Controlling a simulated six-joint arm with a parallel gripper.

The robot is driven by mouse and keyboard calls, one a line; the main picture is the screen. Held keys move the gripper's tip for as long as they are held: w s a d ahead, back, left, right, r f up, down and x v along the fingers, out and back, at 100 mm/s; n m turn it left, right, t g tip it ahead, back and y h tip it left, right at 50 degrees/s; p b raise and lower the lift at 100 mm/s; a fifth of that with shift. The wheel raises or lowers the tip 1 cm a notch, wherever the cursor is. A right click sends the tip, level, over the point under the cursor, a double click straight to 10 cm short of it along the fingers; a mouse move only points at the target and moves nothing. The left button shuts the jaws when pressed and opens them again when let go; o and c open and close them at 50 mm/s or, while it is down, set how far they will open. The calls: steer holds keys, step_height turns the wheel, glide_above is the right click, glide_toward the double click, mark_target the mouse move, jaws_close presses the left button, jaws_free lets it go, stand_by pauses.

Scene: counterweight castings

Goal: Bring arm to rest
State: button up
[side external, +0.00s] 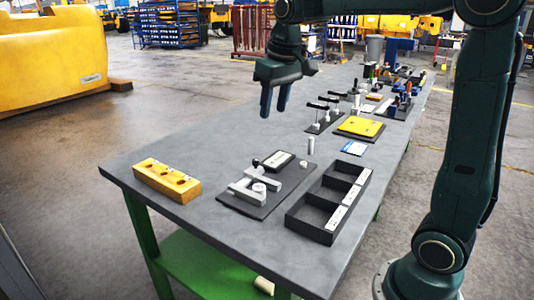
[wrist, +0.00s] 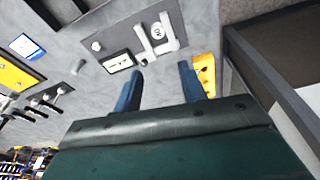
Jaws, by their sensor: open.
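My gripper (side external: 276,101) hangs above the grey worktable (side external: 190,221) near its far long edge, with blue fingers pointing down. The fingers stand apart with nothing between them, and they also show in the wrist view (wrist: 160,85). The gripper is well clear of everything on the table. My arm reaches in from the right of the side view, raised over the table.
Below are a yellow block (side external: 166,180), a dark plate with a grey fixture (side external: 254,185), a black compartment tray (side external: 307,222) and a yellow plate (side external: 360,127). Toggle clamps (side external: 318,116) and crowded tools stand farther back.

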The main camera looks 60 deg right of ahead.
steer(key=s+a+f+n+t, duration=0.1)
steer(key=s+a+f, duration=0.2)
steer(key=s, duration=0.7)
steer(key=s+a+f+t, duration=0.2)
steer(key=s+a+f, duration=0.1)
steer(key=s, duration=0.8)
steer(key=shift+a+n, duration=0.4)
steer(key=shift+a, duration=0.2)
